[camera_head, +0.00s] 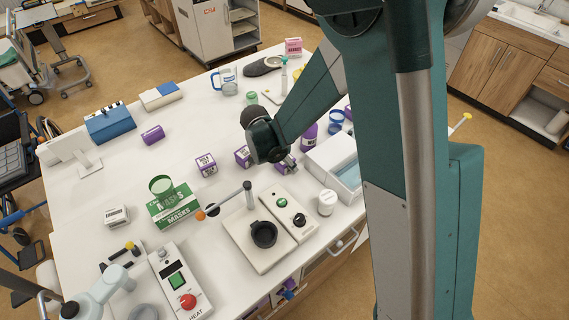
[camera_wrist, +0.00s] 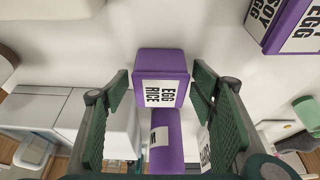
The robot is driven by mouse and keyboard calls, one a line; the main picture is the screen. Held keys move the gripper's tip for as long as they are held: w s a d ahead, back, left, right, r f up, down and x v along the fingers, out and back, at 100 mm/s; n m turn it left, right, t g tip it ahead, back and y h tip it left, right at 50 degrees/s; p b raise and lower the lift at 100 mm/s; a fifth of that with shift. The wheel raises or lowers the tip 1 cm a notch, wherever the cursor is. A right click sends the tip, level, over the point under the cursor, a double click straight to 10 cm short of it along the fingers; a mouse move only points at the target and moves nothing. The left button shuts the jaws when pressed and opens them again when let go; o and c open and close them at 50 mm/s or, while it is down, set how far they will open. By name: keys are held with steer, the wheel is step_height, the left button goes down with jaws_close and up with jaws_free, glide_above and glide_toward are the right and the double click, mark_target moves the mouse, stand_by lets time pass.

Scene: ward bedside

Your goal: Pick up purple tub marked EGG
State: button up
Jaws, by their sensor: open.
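A purple block-shaped tub (camera_wrist: 162,62) with a white label reading EGG and RICE stands in the middle of the wrist view. My gripper (camera_wrist: 162,80) is open, with one green finger on each side of this tub; I cannot tell whether they touch it. In the head view my gripper (camera_head: 290,165) is low over the counter, partly hiding a purple tub (camera_head: 281,168). Another purple tub (camera_wrist: 292,25), marked SOY and EGG, is at the upper right of the wrist view. A purple cylinder (camera_wrist: 167,125) with a white label stands just beyond the middle tub.
A white tray (camera_head: 322,172) is right of my gripper. Purple tubs stand to its left (camera_head: 242,156) and farther left (camera_head: 206,165). A device with a black cup (camera_head: 263,234) is in front. A green masks box (camera_head: 174,206) is left. The counter's back left is clearer.

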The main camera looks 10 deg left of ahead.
steer(key=shift+c, duration=0.7)
steer(key=c, duration=0.9)
steer(key=shift+c, duration=0.2)
steer(key=shift+r+p, duration=0.35)
steer(key=shift+r, duration=4.65)
